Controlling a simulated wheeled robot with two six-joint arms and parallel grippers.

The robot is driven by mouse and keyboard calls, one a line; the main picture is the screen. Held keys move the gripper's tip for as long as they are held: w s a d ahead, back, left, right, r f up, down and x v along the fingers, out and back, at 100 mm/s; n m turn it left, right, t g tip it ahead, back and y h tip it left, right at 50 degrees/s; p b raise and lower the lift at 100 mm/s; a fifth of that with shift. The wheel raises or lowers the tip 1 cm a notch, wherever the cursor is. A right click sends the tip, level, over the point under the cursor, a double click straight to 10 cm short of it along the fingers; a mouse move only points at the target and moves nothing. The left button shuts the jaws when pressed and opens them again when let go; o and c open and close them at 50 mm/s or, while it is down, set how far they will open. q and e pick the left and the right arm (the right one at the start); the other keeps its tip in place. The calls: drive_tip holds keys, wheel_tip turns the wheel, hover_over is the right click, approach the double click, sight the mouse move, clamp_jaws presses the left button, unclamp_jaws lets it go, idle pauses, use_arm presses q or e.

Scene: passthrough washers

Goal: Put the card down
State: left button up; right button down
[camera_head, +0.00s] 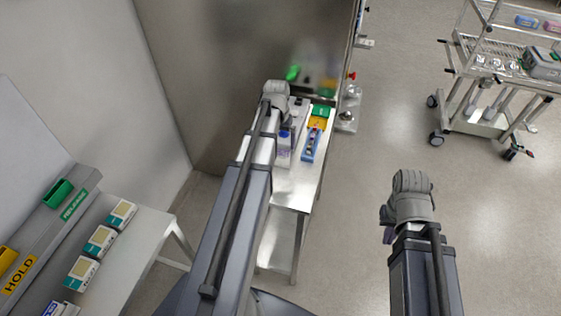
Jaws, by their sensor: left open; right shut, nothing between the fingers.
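My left arm reaches to the narrow steel table (287,188) by the steel wall. My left gripper (284,112) is over the table's far part, and its fingers are mostly hidden by the wrist. It is open. I cannot pick out a card for certain. A green bin (321,111), a yellow-orange item (317,123) and a blue item (311,145) lie right of this gripper. A white and purple bottle-like item (284,150) stands just below it. My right gripper (411,190) is shut and empty above the open floor, away from the table.
A wire cart (490,125) with items stands at the upper right. A side bench (140,235) at the lower left holds several boxes (100,240), with a green bin (58,193) and a HOLD sign (18,275) behind. The floor (350,230) between is clear.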

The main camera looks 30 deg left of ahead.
sight(280, 149)
use_arm(q)
drive_tip(key=shift+f, duration=0.15)
drive_tip(key=f+b, duration=0.5)
drive_tip(key=shift+w, duration=0.2)
drive_tip(key=shift+c, duration=0.5)
drive_tip(key=c, duration=1.1)
drive_tip(key=shift+r, duration=0.15)
